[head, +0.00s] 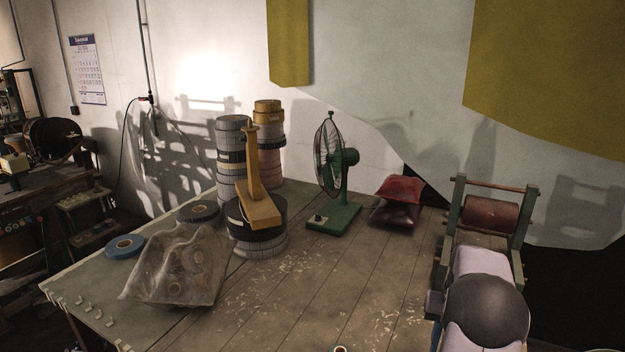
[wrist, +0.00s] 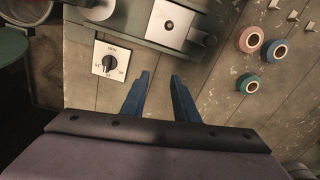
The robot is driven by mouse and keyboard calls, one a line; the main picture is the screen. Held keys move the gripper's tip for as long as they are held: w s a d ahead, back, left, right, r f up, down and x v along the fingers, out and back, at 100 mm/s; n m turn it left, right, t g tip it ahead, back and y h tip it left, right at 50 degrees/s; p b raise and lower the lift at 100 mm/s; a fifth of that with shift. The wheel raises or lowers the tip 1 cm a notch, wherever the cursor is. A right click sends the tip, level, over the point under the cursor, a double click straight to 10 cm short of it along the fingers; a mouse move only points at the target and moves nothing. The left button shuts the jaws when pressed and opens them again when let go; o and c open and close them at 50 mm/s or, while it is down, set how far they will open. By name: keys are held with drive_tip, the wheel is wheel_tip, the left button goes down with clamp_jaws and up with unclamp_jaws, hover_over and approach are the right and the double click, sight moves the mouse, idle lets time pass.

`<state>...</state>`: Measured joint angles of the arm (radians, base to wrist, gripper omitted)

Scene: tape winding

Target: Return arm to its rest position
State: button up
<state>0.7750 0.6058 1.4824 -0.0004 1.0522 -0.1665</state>
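My gripper (wrist: 160,75) shows in the wrist view as two blue fingers. They are apart, with only bare wooden tabletop between them, so it is open and empty. It is above the table, short of a green-framed machine (wrist: 140,45) with a metal plate (wrist: 172,24) and a dial (wrist: 110,58). In the head view, my lavender and dark grey arm links rise at the lower right, in front of a green frame with a red roller (head: 490,213). My fingers are not visible in the head view.
The wooden table (head: 340,270) also holds a green fan (head: 333,214), stacked rolls (head: 232,160), a plastic bag (head: 178,270) and a red bag (head: 397,203).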

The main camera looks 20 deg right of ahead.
drive_tip(key=s+a+r+n, duration=0.15)
drive_tip(key=a+n, duration=0.25)
drive_tip(key=a, duration=1.7)
drive_tip(key=s+a+f+n, duration=0.2)
drive_tip(key=s+a+n, duration=0.1)
drive_tip(key=s+a, duration=0.9)
wheel_tip(320, 180, up, 19)
drive_tip(key=w+p, duration=0.1)
drive_tip(key=p, duration=1.8)
drive_tip(key=w+a+f+n+t+y+b, duration=0.1)
drive_tip(key=w+a+f+n+b, duration=0.3)
drive_tip(key=f+b, duration=1.2)
drive_tip(key=a+f+n+t+b, duration=0.1)
drive_tip(key=a+f+b, duration=0.5)
drive_tip(key=f+b, duration=0.95)
drive_tip(key=w+a+f+n+t+y+b, duration=0.1)
drive_tip(key=w+a+f+n+b, duration=0.3)
drive_tip(key=f+b, duration=1.25)
drive_tip(key=s+d+f+m+g+b, duration=0.1)
drive_tip(key=s+d+f+m+b, duration=0.1)
drive_tip(key=f+b, duration=0.8)
drive_tip(key=s+d+f+m+g+h+b, duration=0.1)
drive_tip(key=s+d+f+m+b, duration=0.2)
drive_tip(key=d+f+b, duration=0.4)
drive_tip(key=s+d+f+m+g+h+b, duration=0.1)
drive_tip(key=d+f+m+b, duration=0.3)
drive_tip(key=f+b, duration=1.1)
drive_tip(key=shift+s+d+f, duration=0.25)
drive_tip(key=shift+s+f, duration=0.1)
drive_tip(key=shift+s, duration=0.5)
